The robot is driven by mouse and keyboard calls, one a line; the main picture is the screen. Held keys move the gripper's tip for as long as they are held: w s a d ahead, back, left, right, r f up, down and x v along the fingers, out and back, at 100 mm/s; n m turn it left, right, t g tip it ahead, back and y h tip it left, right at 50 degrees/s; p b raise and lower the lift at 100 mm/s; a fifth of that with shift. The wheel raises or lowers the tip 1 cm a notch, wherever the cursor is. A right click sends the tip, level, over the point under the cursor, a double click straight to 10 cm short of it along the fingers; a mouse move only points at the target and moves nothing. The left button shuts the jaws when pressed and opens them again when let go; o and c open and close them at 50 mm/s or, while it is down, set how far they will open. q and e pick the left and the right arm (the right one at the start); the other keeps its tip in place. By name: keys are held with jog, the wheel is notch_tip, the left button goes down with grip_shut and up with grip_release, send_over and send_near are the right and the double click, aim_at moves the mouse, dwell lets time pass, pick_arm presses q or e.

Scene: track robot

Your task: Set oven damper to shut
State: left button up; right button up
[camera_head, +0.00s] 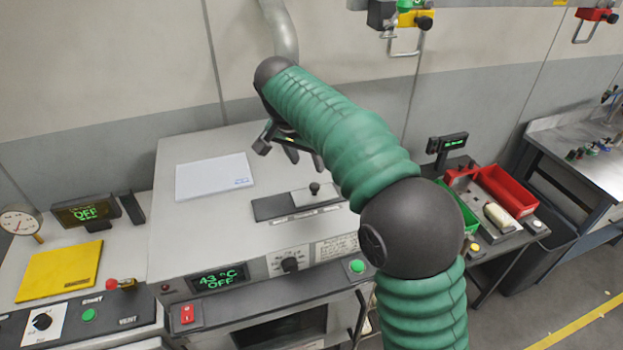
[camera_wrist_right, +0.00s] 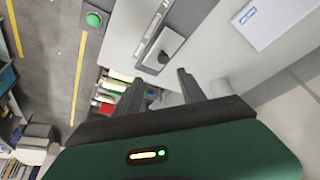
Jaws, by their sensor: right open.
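The oven (camera_head: 215,235) is a grey box with a display reading "43 °C OFF". On its top is the damper, a light metal slide plate (camera_head: 325,196) with a black knob (camera_head: 314,188). The plate sits toward the right of a dark strip (camera_head: 270,207), with small labels along its front edge. My right gripper (camera_head: 288,152) is open and empty, above the oven top and behind the damper. In the right wrist view the knob (camera_wrist_right: 163,57) and plate (camera_wrist_right: 165,46) show beyond the open fingers (camera_wrist_right: 160,76), not touched. My left gripper is out of view.
A pipe (camera_head: 281,30) rises behind my right wrist. Left is a bench with a yellow pad (camera_head: 60,271) and gauge (camera_head: 20,221). Right is a table with a red tray (camera_head: 508,190).

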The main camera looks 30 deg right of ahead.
jog(key=p, duration=0.1)
send_near(314, 184)
jog(key=s, duration=0.2)
jog(key=w+d+f, duration=0.1)
jog(key=f, duration=0.1)
jog(key=w+f+p, duration=0.1)
jog(key=f, duration=0.2)
jog(key=w+d+f+p, duration=0.1)
jog(key=w+f, duration=0.1)
jog(key=shift+w+d+f, duration=0.1)
jog(key=shift+d+f, duration=0.25)
jog(key=shift+f, duration=0.15)
jog(key=shift+s+a+r, duration=0.15)
jog(key=shift+s+r, duration=0.05)
jog(key=shift+s, duration=0.6)
jog(key=shift+c, duration=1.2)
jog(key=shift+w+f, duration=0.2)
jog(key=shift+w, duration=0.2)
jog(key=c, duration=0.5)
grip_shut()
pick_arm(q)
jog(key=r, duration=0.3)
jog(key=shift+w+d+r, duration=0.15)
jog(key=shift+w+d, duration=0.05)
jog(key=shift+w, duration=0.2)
pick_arm(e)
jog(key=shift+r, duration=0.15)
